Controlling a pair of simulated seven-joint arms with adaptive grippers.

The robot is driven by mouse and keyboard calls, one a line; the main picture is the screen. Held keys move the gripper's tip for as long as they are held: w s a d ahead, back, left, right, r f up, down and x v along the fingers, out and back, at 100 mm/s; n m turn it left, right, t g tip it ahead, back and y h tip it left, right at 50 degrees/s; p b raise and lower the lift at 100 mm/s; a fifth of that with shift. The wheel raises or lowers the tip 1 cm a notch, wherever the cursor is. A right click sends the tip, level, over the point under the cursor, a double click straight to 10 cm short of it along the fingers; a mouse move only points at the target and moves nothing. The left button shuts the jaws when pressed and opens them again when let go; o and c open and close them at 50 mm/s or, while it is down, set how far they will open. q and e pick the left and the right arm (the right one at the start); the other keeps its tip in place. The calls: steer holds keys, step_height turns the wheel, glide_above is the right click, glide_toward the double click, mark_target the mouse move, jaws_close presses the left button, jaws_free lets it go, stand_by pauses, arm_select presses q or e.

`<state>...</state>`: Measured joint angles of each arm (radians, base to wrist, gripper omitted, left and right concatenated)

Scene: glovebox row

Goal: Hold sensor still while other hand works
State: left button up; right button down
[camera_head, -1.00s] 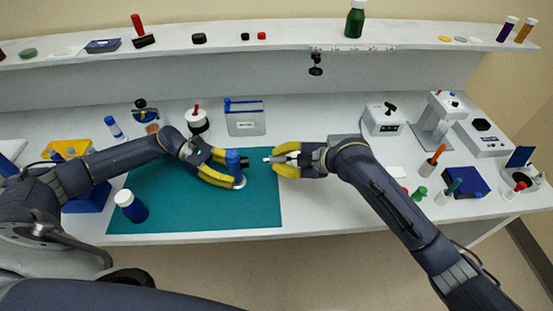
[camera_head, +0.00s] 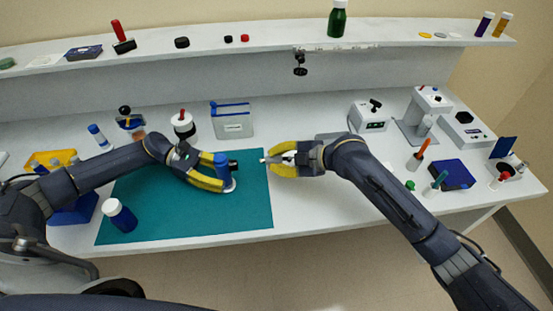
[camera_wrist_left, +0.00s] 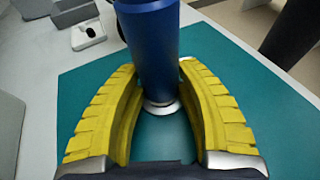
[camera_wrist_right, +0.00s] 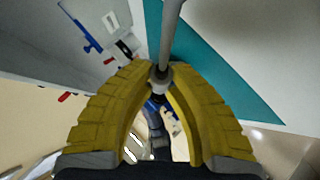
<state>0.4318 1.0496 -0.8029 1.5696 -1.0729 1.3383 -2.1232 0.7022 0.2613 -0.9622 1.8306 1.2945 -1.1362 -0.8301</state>
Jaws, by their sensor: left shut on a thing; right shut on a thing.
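The sensor (camera_head: 222,165) is a blue cylinder with a black end to its right and a pale disc at its foot. My left gripper (camera_head: 220,172) is shut on it above the teal mat (camera_head: 200,215). The left wrist view shows the blue body (camera_wrist_left: 150,50) upright between the yellow fingers, with a silver ring at its lower end. My right gripper (camera_head: 272,161) is shut on a slim grey tool (camera_wrist_right: 169,35). Its pale tip (camera_head: 263,160) points left at the sensor's black end, with a gap between them. The fingers hide part of the tool.
A blue white-capped jar (camera_head: 120,215) stands on the mat's left part. A white pot (camera_head: 184,125) and a clear pouch (camera_head: 232,119) stand behind the mat. Devices, including a white box (camera_head: 369,116), and a blue box (camera_head: 453,174) are at right. The mat's front middle is clear.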

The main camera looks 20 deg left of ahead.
mark_target(217, 157)
steer(key=shift+r, duration=3.5)
arm_select(q)
steer(key=o, duration=1.6)
steer(key=shift+c, duration=0.2)
steer(key=shift+r, duration=0.15)
steer(key=shift+r, duration=6.15)
